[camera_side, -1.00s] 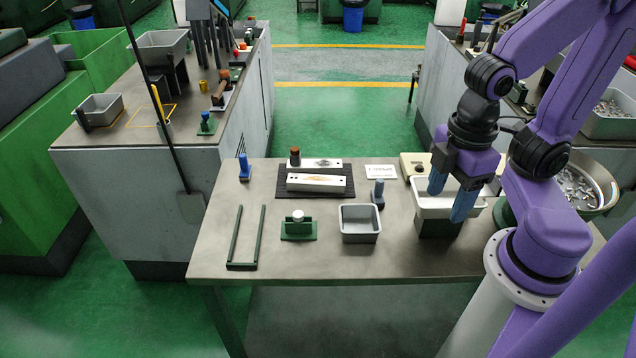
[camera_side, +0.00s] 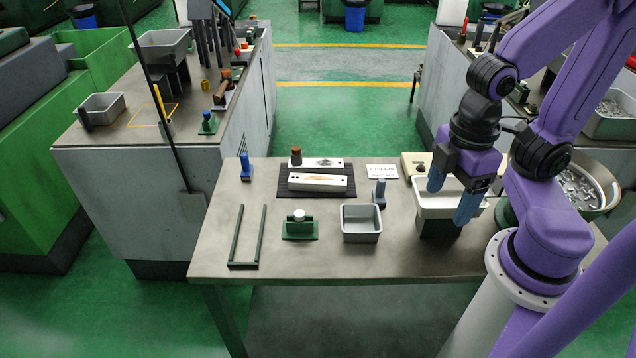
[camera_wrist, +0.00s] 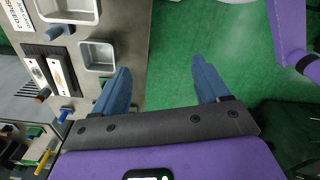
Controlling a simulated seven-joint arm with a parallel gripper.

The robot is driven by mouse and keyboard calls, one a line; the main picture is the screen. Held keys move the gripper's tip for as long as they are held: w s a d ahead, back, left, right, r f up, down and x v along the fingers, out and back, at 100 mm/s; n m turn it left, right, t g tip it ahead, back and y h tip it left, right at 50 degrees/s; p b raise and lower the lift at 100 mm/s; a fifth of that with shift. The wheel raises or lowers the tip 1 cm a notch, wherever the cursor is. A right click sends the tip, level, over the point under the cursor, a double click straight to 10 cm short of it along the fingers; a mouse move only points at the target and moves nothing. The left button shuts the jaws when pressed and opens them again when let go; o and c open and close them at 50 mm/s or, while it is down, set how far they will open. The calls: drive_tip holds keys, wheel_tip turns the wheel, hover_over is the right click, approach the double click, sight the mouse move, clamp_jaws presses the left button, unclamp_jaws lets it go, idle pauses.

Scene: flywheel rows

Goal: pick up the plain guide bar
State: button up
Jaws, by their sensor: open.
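Two pale bars with holes near their ends lie side by side on a black ribbed mat (camera_side: 284,191). The rear bar (camera_side: 326,163) bears a dark patch in the middle. The front bar (camera_side: 300,181) bears a brownish streak. I cannot tell which is the plain guide bar. In the wrist view both bars show small at the left, the rear one (camera_wrist: 38,74) and the front one (camera_wrist: 57,75). My gripper (camera_side: 452,194) is open and empty, well right of the bars, above the table's right part. Its blue fingers (camera_wrist: 160,66) are apart in the wrist view.
A brown-topped peg (camera_side: 295,156) stands at the rear bar's left end. A grey tray (camera_side: 361,237), a green fixture (camera_side: 299,229), a blue-topped holder (camera_side: 378,194) and a dark U-shaped frame (camera_side: 243,265) stand around the mat. A pale bin (camera_side: 430,210) is below my gripper.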

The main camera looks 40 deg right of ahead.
drive_tip(key=w+a+f+m+g+y, duration=0.25)
drive_tip(key=w+a+m+y, duration=0.35)
drive_tip(key=m, duration=0.5)
drive_tip(key=w+a+f+m+g+y, duration=0.2)
drive_tip(key=w+f+m+y, duration=0.15)
drive_tip(key=w+m, duration=0.55)
drive_tip(key=m+t, duration=1.5)
drive_tip(key=m, duration=0.5)
hover_over(322, 179)
drive_tip(key=s+d, duration=0.2)
drive_tip(key=s, duration=0.1)
drive_tip(key=shift+g+h, duration=0.25)
drive_tip(key=shift+h, duration=0.2)
wheel_tip(322, 179, down, 9)
drive_tip(key=shift+w+a+f, duration=0.1)
drive_tip(key=shift+w, duration=0.05)
drive_tip(key=shift+d+f+m, duration=0.2)
drive_tip(key=shift+f+m, duration=0.05)
drive_tip(key=shift+m, duration=0.15)
drive_tip(key=shift+f+h, duration=0.3)
drive_tip(key=shift+f, duration=1.85)
wheel_tip(322, 179, down, 2)
drive_tip(key=shift+f, duration=0.1)
drive_tip(key=shift+x, duration=1.1)
drive_tip(key=shift+w+a+f, duration=0.2)
drive_tip(key=shift+w+a, duration=0.05)
drive_tip(key=shift+w, duration=0.05)
clamp_jaws()
drive_tip(key=shift+r, duration=0.1)
